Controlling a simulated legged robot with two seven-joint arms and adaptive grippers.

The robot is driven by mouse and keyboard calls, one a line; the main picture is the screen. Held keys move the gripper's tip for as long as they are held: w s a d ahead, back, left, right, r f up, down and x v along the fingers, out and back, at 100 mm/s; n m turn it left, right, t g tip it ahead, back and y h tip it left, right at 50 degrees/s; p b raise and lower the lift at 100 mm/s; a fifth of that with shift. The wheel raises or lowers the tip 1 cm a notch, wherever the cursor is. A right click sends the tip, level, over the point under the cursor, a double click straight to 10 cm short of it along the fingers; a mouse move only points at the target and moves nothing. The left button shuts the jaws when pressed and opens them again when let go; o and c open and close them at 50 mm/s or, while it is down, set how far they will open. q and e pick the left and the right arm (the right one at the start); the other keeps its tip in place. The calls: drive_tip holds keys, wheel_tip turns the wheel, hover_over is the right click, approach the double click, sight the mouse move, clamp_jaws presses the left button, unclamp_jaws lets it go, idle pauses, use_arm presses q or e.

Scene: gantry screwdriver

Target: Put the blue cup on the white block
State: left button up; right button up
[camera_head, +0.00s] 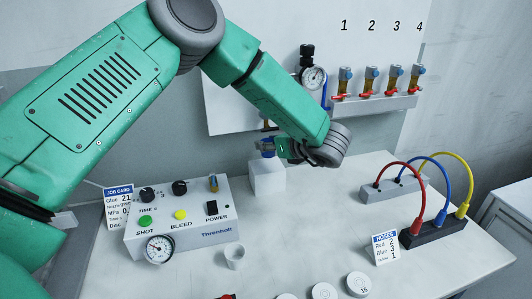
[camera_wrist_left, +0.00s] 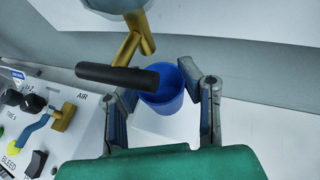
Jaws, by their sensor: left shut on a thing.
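The blue cup (camera_head: 265,146) is small and shows at the top of the white block (camera_head: 268,178) in the head view, beside my left gripper (camera_head: 282,149). In the left wrist view the blue cup (camera_wrist_left: 172,92) sits between the two fingers of my left gripper (camera_wrist_left: 163,84), which is shut on it. I look into its open mouth. I cannot tell whether the cup's base touches the block or hangs just above it. My right gripper is not in view.
A brass valve with a black handle (camera_wrist_left: 118,77) reaches over the cup. The control box (camera_head: 180,222) stands left of the block, with a small white cup (camera_head: 235,257) in front. Hose blocks with coloured hoses (camera_head: 437,232) stand right. The table's middle is clear.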

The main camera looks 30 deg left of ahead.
sight(273, 152)
use_arm(q)
drive_tip(key=f, duration=0.3)
drive_tip(key=shift+w+a+f+b, duration=0.2)
drive_tip(key=shift+a+f+b, duration=0.1)
drive_tip(key=shift+a, duration=0.1)
drive_tip(key=shift+c, duration=0.4)
drive_tip(key=shift+s+a, duration=0.1)
drive_tip(key=o, duration=0.9)
drive_tip(key=shift+r, duration=0.15)
drive_tip(key=p+v, duration=0.1)
drive_tip(key=v, duration=1.1)
